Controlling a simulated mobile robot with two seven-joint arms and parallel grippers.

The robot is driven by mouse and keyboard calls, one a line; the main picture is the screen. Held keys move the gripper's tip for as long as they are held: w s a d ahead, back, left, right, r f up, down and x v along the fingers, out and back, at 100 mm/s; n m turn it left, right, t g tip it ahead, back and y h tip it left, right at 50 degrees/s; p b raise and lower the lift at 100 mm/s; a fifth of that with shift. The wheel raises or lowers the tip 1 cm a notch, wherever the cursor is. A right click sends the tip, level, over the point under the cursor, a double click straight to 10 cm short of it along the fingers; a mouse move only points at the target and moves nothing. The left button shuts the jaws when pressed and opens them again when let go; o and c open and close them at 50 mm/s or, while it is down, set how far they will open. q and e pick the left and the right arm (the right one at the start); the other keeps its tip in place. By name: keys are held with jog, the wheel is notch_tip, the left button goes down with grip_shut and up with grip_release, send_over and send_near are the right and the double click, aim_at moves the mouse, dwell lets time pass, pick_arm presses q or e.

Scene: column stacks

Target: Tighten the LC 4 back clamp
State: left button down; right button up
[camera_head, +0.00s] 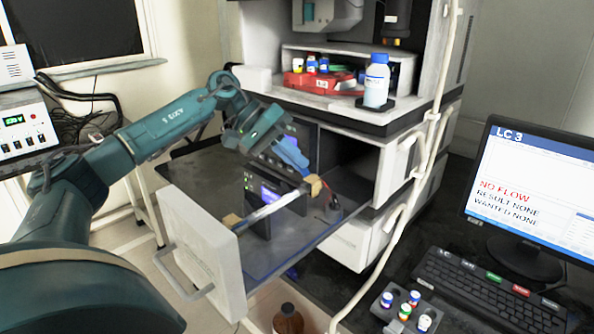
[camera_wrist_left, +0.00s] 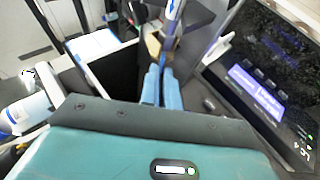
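A pale column (camera_head: 272,208) lies slanted above the pulled-out drawer (camera_head: 262,262), between two tan clamps. The front clamp (camera_head: 232,220) is near the drawer's white front. The back clamp (camera_head: 315,185) is at the column's far end. My left gripper (camera_head: 304,170) points down at the back clamp from above, its blue fingertips at or just above it. In the left wrist view, the blue fingers (camera_wrist_left: 161,72) are close together, and a tan piece (camera_wrist_left: 153,44) shows just past their tips. I cannot tell whether they touch it. My right gripper is not in view.
The monitor (camera_head: 535,185) reads LC 3, NO FLOW. A small dark device with a lit screen (camera_head: 265,190) stands beside the column. A blue-capped bottle (camera_head: 376,80) stands on the instrument's ledge. A white tube (camera_head: 428,140) runs down right of the drawer. A brown bottle (camera_head: 288,320) is below.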

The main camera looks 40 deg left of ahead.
pick_arm(q)
jog(key=shift+a+f, duration=0.1)
dwell(0.3)
jog(key=c, duration=1.6)
grip_release()
jog(key=shift+v, duration=6.55)
jog(key=shift+w+a+f, duration=0.1)
jog(key=shift+a+f, duration=0.05)
jog(key=shift+a, duration=0.05)
